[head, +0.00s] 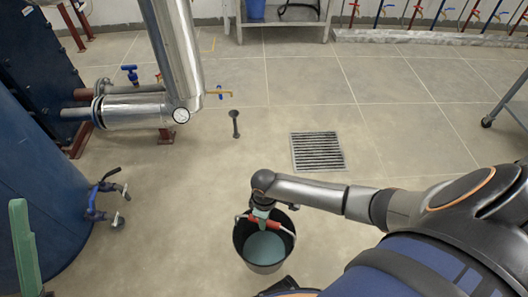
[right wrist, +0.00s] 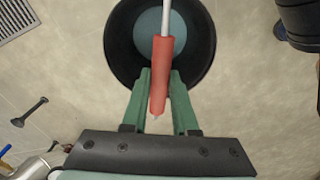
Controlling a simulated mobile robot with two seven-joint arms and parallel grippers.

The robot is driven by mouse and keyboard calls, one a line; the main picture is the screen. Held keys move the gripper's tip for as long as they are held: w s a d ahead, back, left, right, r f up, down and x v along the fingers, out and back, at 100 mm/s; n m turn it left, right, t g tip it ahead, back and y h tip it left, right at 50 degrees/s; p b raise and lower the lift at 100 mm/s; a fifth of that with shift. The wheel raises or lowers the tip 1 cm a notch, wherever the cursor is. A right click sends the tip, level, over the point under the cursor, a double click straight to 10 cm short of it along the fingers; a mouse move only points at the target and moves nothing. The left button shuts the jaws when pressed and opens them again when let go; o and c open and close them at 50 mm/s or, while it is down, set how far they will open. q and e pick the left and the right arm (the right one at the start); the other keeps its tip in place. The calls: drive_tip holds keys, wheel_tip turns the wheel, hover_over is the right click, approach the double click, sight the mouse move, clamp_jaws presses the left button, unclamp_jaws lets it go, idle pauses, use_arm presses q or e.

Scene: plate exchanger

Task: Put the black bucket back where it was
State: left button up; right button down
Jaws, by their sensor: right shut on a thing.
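The black bucket (head: 246,240) is below the end of my right arm in the head view, with a blue-green surface inside. Its red handle grip (head: 278,227) crosses the opening. My right gripper (head: 261,221) is shut on this grip from above. In the right wrist view, the green fingers of the right gripper (right wrist: 158,82) close around the red grip (right wrist: 160,70), with the bucket (right wrist: 118,55) below. I cannot tell whether the bucket touches the floor. A green finger of my left gripper (head: 24,248) shows at the lower left edge; its other finger is hidden.
A floor grate (head: 318,151) lies beyond the bucket. A dark funnel-like object (head: 235,124) is on the floor near the steel pipe (head: 130,112). A blue tank (head: 35,195) with a valve (head: 102,200) stands at left. A table with a blue container (head: 255,9) is at the back.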

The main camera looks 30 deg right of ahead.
use_arm(q)
wheel_tip(320, 180, down, 8)
drive_tip(key=b, duration=0.8)
drive_tip(key=shift+d+f+n, duration=0.2)
drive_tip(key=shift+d+n, duration=0.2)
drive_tip(key=shift+w, duration=0.1)
